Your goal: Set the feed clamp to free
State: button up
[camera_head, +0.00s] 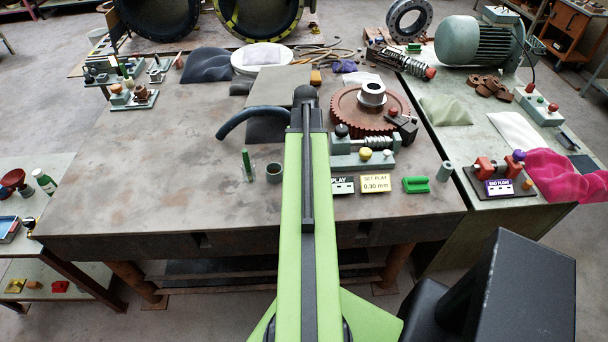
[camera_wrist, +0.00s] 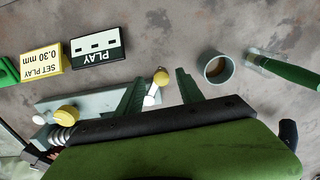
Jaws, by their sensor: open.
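No label reading feed clamp is legible, so I cannot tell for sure which part it is. A grey-green fixture (camera_head: 350,160) with a spring, a black knob and a yellow knob (camera_head: 365,154) stands on the table just right of my arm. In the wrist view the fixture's plate (camera_wrist: 95,103) shows a round yellow knob (camera_wrist: 67,115) at left and a yellow ball on a white stem (camera_wrist: 161,77). My gripper (camera_wrist: 160,84) is open, with the ball between or just beyond its dark green fingers; contact is unclear. In the head view my arm hides the gripper.
A PLAY display (camera_wrist: 96,46) and a yellow SET PLAY 0.30 mm card (camera_wrist: 41,61) stand beside the fixture. A grey cup (camera_wrist: 215,68) and a green marker (camera_wrist: 288,72) are on the other side. A large brown gear (camera_head: 350,112) lies behind.

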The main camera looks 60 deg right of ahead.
jog(key=shift+f+b, duration=0.35)
jog(key=shift+f, duration=0.6)
jog(key=shift+r, duration=0.1)
jog(key=shift+c, duration=0.4)
grip_shut()
